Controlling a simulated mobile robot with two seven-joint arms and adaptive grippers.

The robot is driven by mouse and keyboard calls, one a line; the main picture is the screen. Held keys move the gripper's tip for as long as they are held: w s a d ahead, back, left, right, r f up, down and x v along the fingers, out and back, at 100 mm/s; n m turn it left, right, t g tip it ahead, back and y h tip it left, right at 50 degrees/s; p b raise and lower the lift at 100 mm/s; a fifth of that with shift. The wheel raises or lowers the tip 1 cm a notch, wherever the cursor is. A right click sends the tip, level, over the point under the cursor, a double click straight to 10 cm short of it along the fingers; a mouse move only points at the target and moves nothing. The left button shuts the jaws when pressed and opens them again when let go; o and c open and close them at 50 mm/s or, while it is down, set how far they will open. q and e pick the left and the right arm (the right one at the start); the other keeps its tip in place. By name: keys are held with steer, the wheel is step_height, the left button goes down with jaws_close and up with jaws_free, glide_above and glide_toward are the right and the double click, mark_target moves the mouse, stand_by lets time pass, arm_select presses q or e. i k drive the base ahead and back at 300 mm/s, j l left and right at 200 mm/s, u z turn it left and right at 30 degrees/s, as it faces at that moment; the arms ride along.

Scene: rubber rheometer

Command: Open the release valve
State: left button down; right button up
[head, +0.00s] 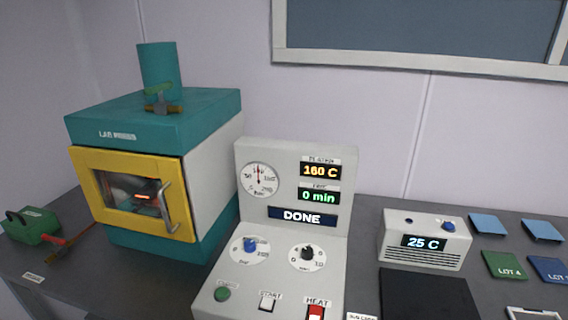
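The lab press (172,122) stands at the left, teal and white, with its yellow-framed door (130,192) shut and an orange glow behind the glass. A small brass valve (163,108) with a green handle sits on top, in front of the teal cylinder (159,64). At the far left is a green pump-like box (32,226) with a dark handle and a red part. A small brownish fitting (58,257) lies by it, near a label too small to read. I cannot tell which fitting is the release valve. Neither gripper is in view.
The control console (296,180) reads 160 C, 0 min and DONE, with a pressure gauge, two knobs and a red HEAT switch. A 25 C unit (426,238), a dark plate (428,295), blue squares (488,224) and a green LOT 4 piece (504,265) are at the right.

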mark_target(62, 241)
steer(key=u, duration=1.35)
